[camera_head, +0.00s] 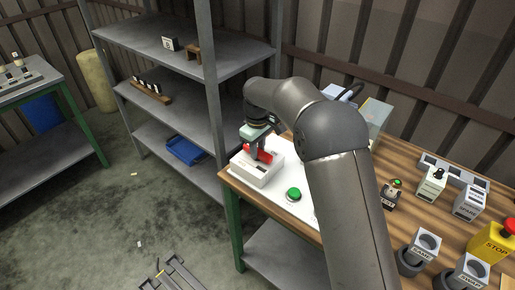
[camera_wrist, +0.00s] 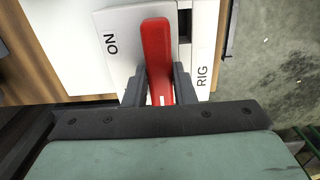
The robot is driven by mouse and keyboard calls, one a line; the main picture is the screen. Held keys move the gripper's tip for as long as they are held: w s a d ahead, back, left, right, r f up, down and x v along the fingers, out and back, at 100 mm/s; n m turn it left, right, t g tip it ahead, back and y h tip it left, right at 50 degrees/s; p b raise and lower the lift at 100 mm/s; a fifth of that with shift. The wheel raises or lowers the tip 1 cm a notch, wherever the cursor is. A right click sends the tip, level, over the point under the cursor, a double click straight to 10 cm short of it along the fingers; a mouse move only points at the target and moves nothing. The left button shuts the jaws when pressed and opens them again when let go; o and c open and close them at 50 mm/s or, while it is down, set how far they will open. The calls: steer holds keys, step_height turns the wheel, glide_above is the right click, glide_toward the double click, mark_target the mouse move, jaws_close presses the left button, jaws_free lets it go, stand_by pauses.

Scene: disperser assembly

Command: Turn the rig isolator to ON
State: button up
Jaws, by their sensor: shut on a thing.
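The rig isolator (camera_head: 250,172) is a white box with a red handle at the left end of the wooden table. Its red handle (camera_wrist: 157,48) shows large in the wrist view, with the word ON printed to its left and RIG to its right. My gripper (camera_wrist: 160,85) is shut on the red handle, one dark finger on each side of it. In the head view my gripper (camera_head: 259,150) is over the box and hides part of the handle. The lower end of the handle is hidden behind my gripper body in the wrist view.
A green button (camera_head: 294,194) sits on a white panel right of the isolator. A yellow STOP box (camera_head: 492,240), small labelled boxes and a clear-sided case (camera_head: 375,118) stand farther right. A grey shelf unit (camera_head: 185,95) stands close behind on the left.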

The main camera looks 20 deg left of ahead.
steer(key=shift+m, duration=0.3)
steer(key=m, duration=0.3)
steer(key=shift+m, duration=0.3)
steer(key=m, duration=0.4)
steer(key=shift+m, duration=0.3)
steer(key=m, duration=0.4)
steer(key=shift+r, duration=0.1)
steer(key=m, duration=0.5)
steer(key=o, duration=1)
